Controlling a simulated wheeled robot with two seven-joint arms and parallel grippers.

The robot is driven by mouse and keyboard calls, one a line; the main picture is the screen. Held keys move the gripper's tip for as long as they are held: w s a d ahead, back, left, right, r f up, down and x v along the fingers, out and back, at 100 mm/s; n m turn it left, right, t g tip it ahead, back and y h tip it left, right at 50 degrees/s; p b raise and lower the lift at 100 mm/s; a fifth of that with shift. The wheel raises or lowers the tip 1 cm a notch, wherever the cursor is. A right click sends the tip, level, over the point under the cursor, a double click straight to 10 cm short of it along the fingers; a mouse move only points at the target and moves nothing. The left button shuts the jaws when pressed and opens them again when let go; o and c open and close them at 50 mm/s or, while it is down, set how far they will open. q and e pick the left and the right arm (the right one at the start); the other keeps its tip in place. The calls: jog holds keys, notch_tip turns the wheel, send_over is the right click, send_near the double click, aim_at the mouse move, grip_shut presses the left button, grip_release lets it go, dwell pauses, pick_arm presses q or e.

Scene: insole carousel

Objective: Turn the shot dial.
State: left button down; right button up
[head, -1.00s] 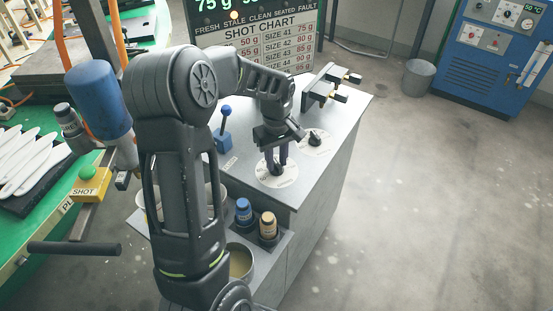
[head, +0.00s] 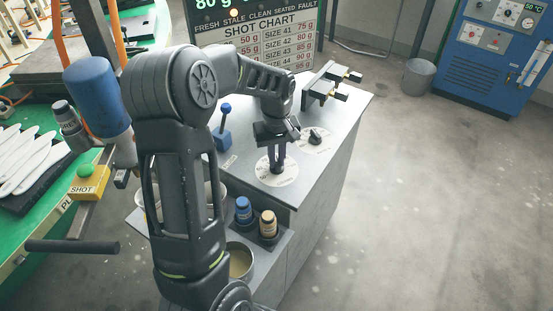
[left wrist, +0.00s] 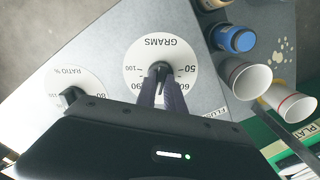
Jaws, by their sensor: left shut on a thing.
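The shot dial is a white disc marked GRAMS (left wrist: 183,53) on the grey cabinet top, with a dark knob at its centre. In the head view the dial (head: 289,177) is partly covered by my left gripper (head: 277,168). My left gripper points down and its two fingers (left wrist: 162,76) are shut on the knob, which they mostly hide. The display (head: 207,4) above the shot chart reads 80 g in green. My right gripper is in neither view.
A second dial, marked RATIO % (left wrist: 82,77), sits beside it with a dark knob. A blue-knobbed lever (head: 224,130), a blue-capped bottle (head: 243,210) and a tan-capped bottle (head: 268,224) stand nearby. A black bracket (head: 328,84) is at the cabinet's far end.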

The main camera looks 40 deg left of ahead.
aim_at(277, 162)
pick_arm(q)
jog(key=shift+m, duration=0.8)
jog(key=c, duration=1.4)
grip_release()
jog(key=shift+c, duration=0.2)
jog(key=shift+r, duration=0.1)
notch_tip(277, 162, up, 8)
jog(key=shift+f+b, duration=0.15)
jog(key=shift+b, duration=0.3)
